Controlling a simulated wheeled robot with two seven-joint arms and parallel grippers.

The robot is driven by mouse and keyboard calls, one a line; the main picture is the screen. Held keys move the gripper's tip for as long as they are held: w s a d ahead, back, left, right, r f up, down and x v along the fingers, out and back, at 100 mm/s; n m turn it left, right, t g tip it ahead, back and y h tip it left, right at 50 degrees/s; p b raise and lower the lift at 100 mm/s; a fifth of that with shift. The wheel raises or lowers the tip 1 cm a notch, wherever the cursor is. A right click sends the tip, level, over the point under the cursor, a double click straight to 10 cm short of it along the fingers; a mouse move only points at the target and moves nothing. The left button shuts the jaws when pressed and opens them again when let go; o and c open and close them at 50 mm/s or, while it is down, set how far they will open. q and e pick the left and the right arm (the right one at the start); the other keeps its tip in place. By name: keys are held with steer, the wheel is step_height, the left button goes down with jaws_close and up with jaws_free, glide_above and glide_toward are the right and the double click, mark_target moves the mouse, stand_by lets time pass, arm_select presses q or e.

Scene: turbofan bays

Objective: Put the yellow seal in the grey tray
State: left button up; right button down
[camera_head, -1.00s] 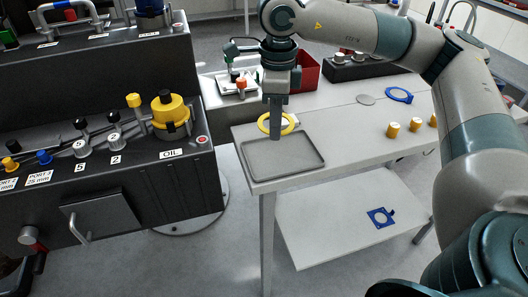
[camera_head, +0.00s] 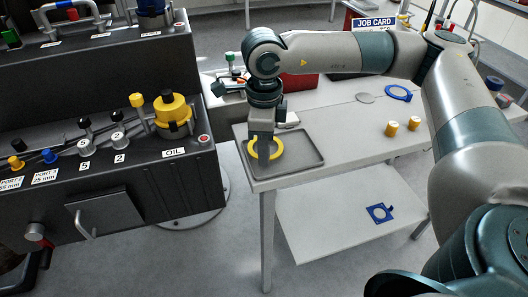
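The yellow seal (camera_head: 279,149), a flat ring, is over the left part of the grey tray (camera_head: 308,161), within its outline. I cannot tell whether it touches the tray floor. The tray is shallow and sits at the near left corner of the light grey table. My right gripper (camera_head: 265,152) points down at the seal, with its fingers at the ring, and appears shut on it. The fingers partly hide the ring and tray. My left gripper is not in view.
Yellow-topped cylinders (camera_head: 391,129) and a blue ring (camera_head: 398,92) stand on the table to the right. A dark console with a yellow stepped cap (camera_head: 172,110) is close on the left. A blue part (camera_head: 380,212) lies on the lower shelf.

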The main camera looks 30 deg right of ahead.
steer(key=shift+f, duration=0.5)
steer(key=shift+f, duration=0.15)
steer(key=c, duration=2)
jaws_free()
